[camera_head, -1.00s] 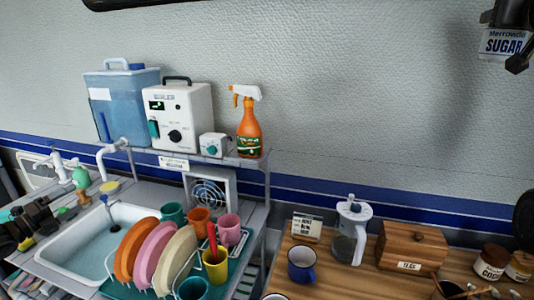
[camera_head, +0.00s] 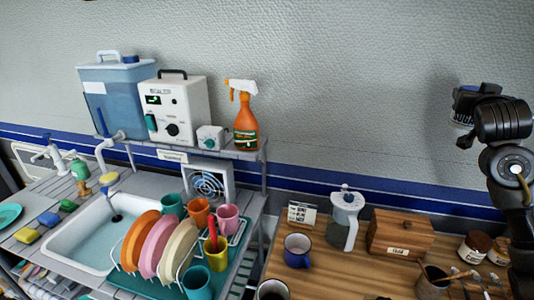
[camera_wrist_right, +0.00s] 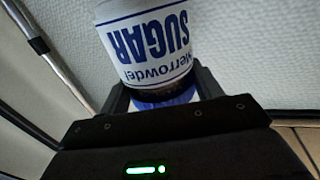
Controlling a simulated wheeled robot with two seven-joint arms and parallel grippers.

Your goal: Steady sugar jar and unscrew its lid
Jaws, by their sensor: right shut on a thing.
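The sugar jar (camera_head: 463,118) hangs in the air before the wall at the upper right of the head view, mostly hidden by my right arm. In the right wrist view the jar (camera_wrist_right: 143,42) shows its white label with blue "SUGAR" letters, upside down in the picture. Its blue lid end (camera_wrist_right: 165,97) sits between the jaws of my right gripper (camera_wrist_right: 163,90). My right gripper (camera_head: 478,95) is shut on the jar at this end. The lid looks seated against the jar. My left gripper is not in view.
The wooden counter below holds a wooden box (camera_head: 400,235), a glass pot (camera_head: 344,218), a blue mug (camera_head: 298,250) and small jars (camera_head: 474,245). A dish rack with plates (camera_head: 158,240) stands beside the sink (camera_head: 92,228) at left. The air before the wall is clear.

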